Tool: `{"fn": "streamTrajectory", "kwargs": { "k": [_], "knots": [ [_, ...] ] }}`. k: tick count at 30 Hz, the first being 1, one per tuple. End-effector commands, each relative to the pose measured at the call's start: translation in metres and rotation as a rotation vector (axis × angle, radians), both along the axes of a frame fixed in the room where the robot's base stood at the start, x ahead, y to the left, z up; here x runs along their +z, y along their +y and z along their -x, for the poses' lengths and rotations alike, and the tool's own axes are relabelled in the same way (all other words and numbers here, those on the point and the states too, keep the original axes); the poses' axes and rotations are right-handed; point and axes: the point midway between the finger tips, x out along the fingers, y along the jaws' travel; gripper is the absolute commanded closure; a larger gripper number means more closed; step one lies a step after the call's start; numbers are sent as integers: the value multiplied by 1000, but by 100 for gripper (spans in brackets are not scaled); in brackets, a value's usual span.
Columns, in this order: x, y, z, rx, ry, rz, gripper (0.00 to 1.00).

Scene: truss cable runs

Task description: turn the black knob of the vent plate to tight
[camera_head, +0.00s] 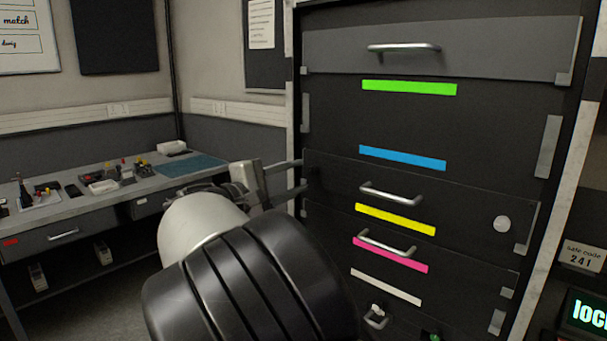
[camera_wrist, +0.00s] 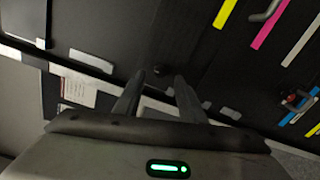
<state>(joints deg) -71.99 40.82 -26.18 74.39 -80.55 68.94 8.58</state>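My gripper (camera_head: 302,176) is at the left edge of a dark panel (camera_head: 345,180) on the black rack, its two fingers apart. In the wrist view my gripper (camera_wrist: 159,76) is also open, pointing at the dark panel face. A small round black knob (camera_wrist: 160,70) shows there between and just beyond the fingertips. It is dark on dark, so I cannot tell its setting, or whether the fingers touch it. In the head view the knob is not clear near the fingertips.
The panel has a metal handle (camera_head: 390,195) and a pale round knob (camera_head: 502,224). Coloured strips, such as the yellow one (camera_head: 395,219), mark the rack. A second handle (camera_head: 386,243) sits below. A workbench (camera_head: 110,205) with small items stands at the left.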

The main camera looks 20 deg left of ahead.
Motion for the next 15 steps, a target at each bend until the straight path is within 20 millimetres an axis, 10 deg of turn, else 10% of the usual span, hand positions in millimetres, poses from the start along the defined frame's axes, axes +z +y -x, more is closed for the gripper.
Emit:
{"fn": "streamTrajectory", "kwargs": {
  "k": [15],
  "knots": [
    [1,45,109,2,0,-1,63]
  ]
}}
